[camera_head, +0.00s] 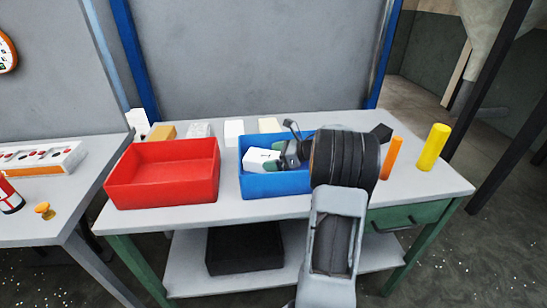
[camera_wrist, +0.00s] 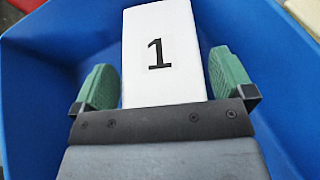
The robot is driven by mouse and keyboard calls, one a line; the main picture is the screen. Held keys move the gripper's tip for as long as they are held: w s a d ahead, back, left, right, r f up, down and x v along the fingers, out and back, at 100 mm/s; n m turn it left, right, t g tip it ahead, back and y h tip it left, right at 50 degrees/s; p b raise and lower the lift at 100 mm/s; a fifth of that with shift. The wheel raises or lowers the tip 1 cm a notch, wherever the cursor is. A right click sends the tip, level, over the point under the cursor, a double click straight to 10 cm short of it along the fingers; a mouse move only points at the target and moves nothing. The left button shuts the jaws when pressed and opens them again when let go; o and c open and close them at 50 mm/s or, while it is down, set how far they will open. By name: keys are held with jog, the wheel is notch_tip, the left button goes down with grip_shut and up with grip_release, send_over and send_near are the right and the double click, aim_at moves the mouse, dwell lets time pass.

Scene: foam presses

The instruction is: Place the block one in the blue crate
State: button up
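Block one (camera_wrist: 160,50), a white block with a black "1" on its face, is between the green fingers of my gripper (camera_wrist: 164,85) in the wrist view. The blue crate walls (camera_wrist: 38,100) surround the block in the wrist view.
A red crate (camera_head: 163,190) stands left of the blue crate on the grey table. Several blocks, including a tan one (camera_head: 161,132) and a white one (camera_head: 234,131), stand behind the crates. Orange (camera_head: 392,158) and yellow cylinders (camera_head: 433,148) stand at the right.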

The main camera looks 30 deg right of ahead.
jog(key=shift+r, duration=0.15)
jog(key=shift+s+d+r, duration=0.1)
jog(key=shift+d, duration=0.05)
jog(key=shift+v, duration=3.55)
